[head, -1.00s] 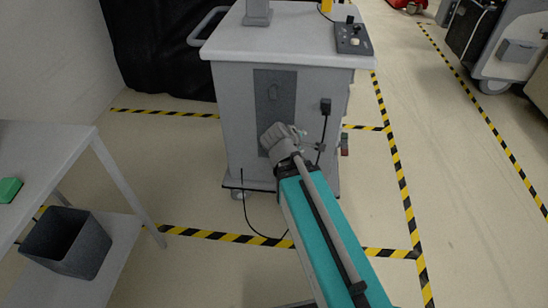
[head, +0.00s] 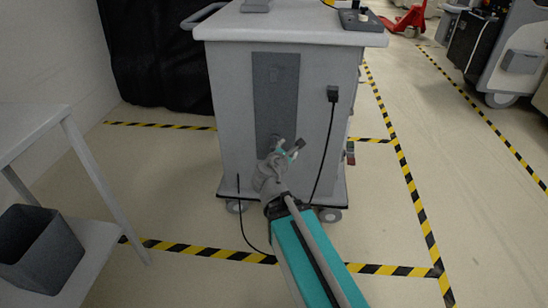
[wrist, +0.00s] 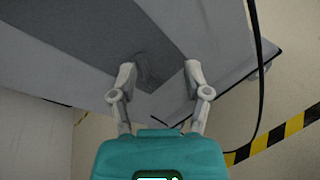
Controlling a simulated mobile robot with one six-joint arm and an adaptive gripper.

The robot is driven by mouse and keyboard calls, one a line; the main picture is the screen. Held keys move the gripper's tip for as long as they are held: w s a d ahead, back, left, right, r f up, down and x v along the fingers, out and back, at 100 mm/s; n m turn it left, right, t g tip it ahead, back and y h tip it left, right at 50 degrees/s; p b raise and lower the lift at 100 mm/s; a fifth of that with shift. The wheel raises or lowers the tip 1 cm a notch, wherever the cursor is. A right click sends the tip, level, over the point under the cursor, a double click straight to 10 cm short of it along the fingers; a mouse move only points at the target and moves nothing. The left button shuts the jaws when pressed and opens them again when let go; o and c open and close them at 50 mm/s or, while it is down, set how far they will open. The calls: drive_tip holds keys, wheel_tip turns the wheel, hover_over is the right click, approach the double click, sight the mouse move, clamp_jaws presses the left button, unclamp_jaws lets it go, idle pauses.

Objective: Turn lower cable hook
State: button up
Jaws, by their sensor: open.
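The grey cart (head: 225,120) stands ahead with a dark grey panel (head: 275,105) on its front face. A small raised shape, seemingly the upper hook (head: 274,75), shows faintly on the panel. My gripper (head: 288,151) is at the panel's lower end, its fingers apart. In the wrist view my gripper (wrist: 160,70) is open and points at the bottom of the dark panel (wrist: 95,40). A faint dark shape, seemingly the lower hook (wrist: 148,76), lies between the fingertips. I cannot tell whether either finger touches it. In the head view my gripper largely hides that spot.
A black plug and cable (head: 333,94) hang on the cart's face, right of the panel. A thin black cable (head: 240,215) runs near the floor at left. A white table (head: 35,150) with a dark bin (head: 40,250) stands at left. Striped tape (head: 400,160) marks the floor.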

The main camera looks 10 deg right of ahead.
sight(273, 149)
drive_tip(key=w+a+f+n+t+y+b, duration=0.1)
drive_tip(key=a+f+n+t+b, duration=0.3)
drive_tip(key=f+n+b, duration=0.5)
drive_tip(key=shift+w+a+f+y+b, duration=0.2)
drive_tip(key=shift+w+a+y+b, duration=0.2)
drive_tip(key=shift+a+y+b, duration=0.75)
drive_tip(key=shift+w+d+h, duration=0.2)
drive_tip(key=shift+d+h, duration=0.1)
drive_tip(key=shift+h, duration=0.05)
drive_tip(key=shift+x, duration=6.75)
drive_tip(key=shift+r, duration=0.1)
clamp_jaws()
